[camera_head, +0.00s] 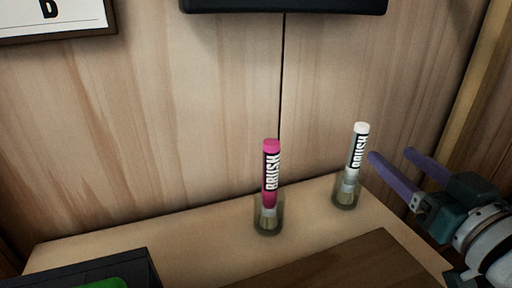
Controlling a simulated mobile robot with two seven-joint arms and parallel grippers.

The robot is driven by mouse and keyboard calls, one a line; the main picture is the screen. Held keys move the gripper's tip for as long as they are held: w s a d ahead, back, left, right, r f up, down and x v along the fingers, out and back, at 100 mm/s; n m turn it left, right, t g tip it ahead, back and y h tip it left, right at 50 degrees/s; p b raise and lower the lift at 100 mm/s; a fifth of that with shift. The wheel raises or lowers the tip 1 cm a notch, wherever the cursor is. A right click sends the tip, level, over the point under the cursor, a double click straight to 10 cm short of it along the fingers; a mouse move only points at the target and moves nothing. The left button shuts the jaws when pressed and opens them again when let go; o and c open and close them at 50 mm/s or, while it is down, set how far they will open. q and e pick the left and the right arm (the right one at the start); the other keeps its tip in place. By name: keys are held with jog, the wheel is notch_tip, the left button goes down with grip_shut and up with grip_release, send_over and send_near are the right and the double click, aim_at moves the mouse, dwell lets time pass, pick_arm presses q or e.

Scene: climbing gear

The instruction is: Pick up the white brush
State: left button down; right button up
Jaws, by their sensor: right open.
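The white brush (357,148) stands upright, leaning slightly, in a small clear glass (346,193) on the right part of the wooden shelf. Its dark label reads "BRUSH". My right gripper (390,154) is just to the right of the white brush, with its two purple fingers apart and pointing towards it. Nothing is between the fingers, and I see no contact with the brush. My left gripper is out of view.
A pink brush (270,172) stands in another clear glass (268,218) left of the white one. A dark tray with something green (103,284) is at bottom left. A brown board (345,262) lies in front. A wooden wall (180,120) rises behind.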

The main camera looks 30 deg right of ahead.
aim_at(365, 136)
jog(key=x, duration=1)
jog(key=shift+w+a+f, duration=0.1)
jog(key=shift+a, duration=0.1)
jog(key=shift+c, duration=0.3)
grip_shut()
